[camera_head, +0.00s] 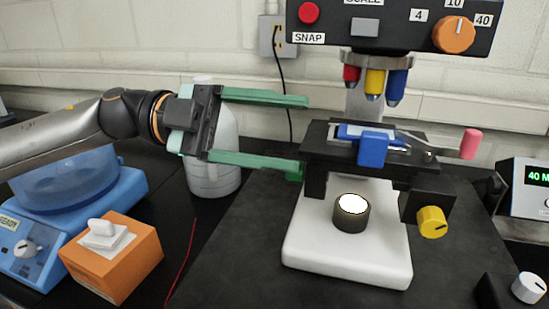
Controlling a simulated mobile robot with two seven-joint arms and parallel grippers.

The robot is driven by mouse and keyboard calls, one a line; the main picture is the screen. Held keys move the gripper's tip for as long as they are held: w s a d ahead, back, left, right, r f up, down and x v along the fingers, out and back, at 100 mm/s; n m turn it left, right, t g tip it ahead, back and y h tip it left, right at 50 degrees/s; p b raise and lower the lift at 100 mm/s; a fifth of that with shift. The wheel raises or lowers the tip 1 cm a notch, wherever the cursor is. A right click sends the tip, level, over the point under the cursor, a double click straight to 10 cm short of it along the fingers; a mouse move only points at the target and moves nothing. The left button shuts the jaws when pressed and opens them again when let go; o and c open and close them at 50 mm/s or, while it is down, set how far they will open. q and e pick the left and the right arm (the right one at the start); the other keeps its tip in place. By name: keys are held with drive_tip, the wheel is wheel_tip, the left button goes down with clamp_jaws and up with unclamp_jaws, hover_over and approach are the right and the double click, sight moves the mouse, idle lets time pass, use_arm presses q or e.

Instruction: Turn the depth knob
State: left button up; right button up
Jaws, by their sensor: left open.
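No knob here carries a readable depth label. A yellow knob (432,222) with a dark pointer line sits on a black block at the right side of the microscope's white base (347,255). An orange knob (453,35) sits on the black head panel beside the numbers 4, 10 and 40. My left gripper (302,135) comes in from the left with two green fingers spread wide and nothing between them. Its lower fingertip appears close to the left edge of the black stage (318,153); whether they touch I cannot tell. My right gripper is not in view.
A blue clip (372,149) lies on the stage, with a pink-ended lever (470,144) at right. A white bottle (224,165) stands behind my gripper. An orange tissue box (113,262) and blue device (25,248) are at left. A white knob (528,287) is at lower right.

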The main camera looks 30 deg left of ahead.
use_arm(q)
drive_tip(key=shift+s+d+r+b, duration=0.2)
drive_tip(key=shift+s+d+r, duration=0.05)
drive_tip(key=shift+s, duration=0.25)
drive_tip(key=shift+s+d+r+b, duration=0.2)
drive_tip(key=shift+s+d+r, duration=0.1)
drive_tip(key=shift+s, duration=0.2)
drive_tip(key=shift+s+d+r+b, duration=0.2)
drive_tip(key=shift+s+r, duration=0.05)
drive_tip(key=shift+s, duration=0.25)
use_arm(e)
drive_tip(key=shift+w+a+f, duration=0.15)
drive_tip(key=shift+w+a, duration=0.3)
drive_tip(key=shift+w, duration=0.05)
use_arm(q)
drive_tip(key=w+a+f+n+p, duration=0.3)
drive_tip(key=w+a+f+n, duration=0.8)
drive_tip(key=a+f, duration=0.25)
drive_tip(key=x, duration=0.7)
drive_tip(key=shift+d+r+b, duration=0.2)
drive_tip(key=shift+r+b, duration=0.05)
drive_tip(key=shift+b, duration=0.1)
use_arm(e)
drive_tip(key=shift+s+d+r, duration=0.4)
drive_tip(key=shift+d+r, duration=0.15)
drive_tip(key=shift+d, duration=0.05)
use_arm(q)
clamp_jaws()
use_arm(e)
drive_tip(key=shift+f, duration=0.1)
